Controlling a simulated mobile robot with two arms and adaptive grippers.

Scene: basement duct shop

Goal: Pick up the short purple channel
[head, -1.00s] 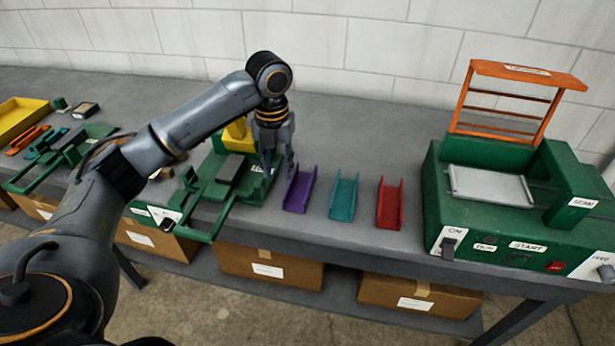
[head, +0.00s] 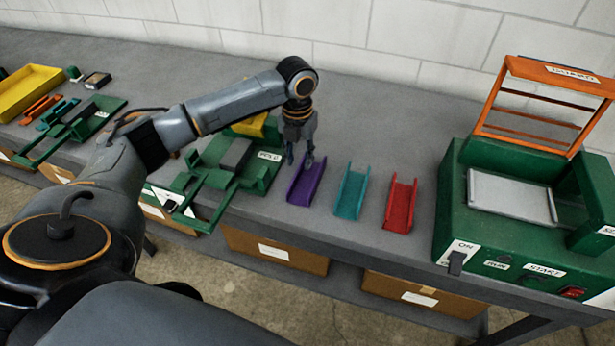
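The short purple channel (head: 304,189) lies on the grey bench in the head view, the leftmost of three short channels. My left gripper (head: 300,162) points down at the far end of the purple channel. Its two fingers are spread apart with a gap between them, and nothing shows held in it. I cannot tell whether the fingertips touch the channel. My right gripper is not in view.
A teal channel (head: 352,192) and a red channel (head: 400,205) lie to the right. A green machine with an orange guard (head: 545,101) stands further right. A green fixture (head: 217,181) is close on the left. A yellow tray (head: 28,92) is far left.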

